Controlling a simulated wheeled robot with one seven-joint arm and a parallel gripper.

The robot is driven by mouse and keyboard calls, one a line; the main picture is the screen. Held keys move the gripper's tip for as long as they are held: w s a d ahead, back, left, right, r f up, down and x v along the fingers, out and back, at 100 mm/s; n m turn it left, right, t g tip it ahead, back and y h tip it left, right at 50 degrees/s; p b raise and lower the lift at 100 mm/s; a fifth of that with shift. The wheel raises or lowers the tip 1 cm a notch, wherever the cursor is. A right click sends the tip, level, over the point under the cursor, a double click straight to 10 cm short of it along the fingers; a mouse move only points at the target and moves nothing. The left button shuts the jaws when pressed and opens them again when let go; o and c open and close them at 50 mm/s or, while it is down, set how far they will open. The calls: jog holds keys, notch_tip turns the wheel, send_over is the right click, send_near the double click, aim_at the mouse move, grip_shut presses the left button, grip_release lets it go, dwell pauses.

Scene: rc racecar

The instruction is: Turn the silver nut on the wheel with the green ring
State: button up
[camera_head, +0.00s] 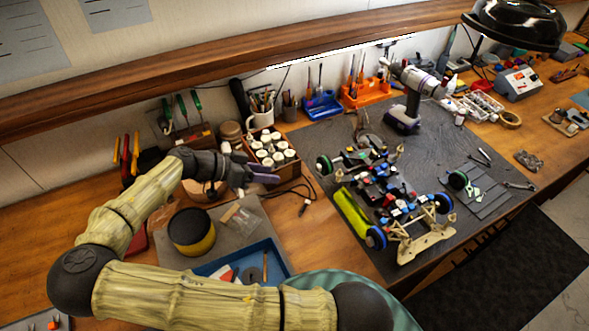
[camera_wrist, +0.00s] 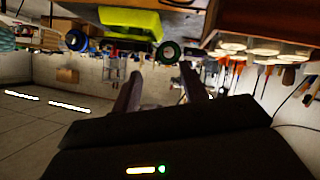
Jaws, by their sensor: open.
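The racecar (camera_head: 385,195) stands on the dark mat with its chassis open. My gripper's two fingers (camera_wrist: 162,70) also show in the wrist view.
Blue-ringed wheels (camera_head: 377,237) are at the car's other end. A yellow-green shell (camera_head: 350,214) lies along its left side. A box of white-capped jars (camera_head: 272,148) stands close behind my gripper. A drill (camera_head: 405,105) stands at the back. A blue tray (camera_head: 280,262) lies nearer.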

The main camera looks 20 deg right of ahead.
jog(key=s+d+f+n+g+y, duration=0.2)
jog(key=s+d+f+n+y, duration=0.3)
jog(key=s+y, duration=0.35)
jog(key=s+a+r+n+t+y, duration=0.2)
jog(key=r+n+t, duration=0.1)
jog(key=r+n, duration=0.2)
jog(key=s+a+r+n+t+y, duration=0.2)
jog(key=a+r+n+t, duration=0.1)
jog(key=r+n, duration=0.2)
jog(key=shift+a+r+t, duration=0.15)
jog(key=shift+r+t, duration=0.15)
jog(key=shift+r, duration=0.1)
jog(key=shift+c, duration=0.7)
jog(key=shift+w+a, duration=0.15)
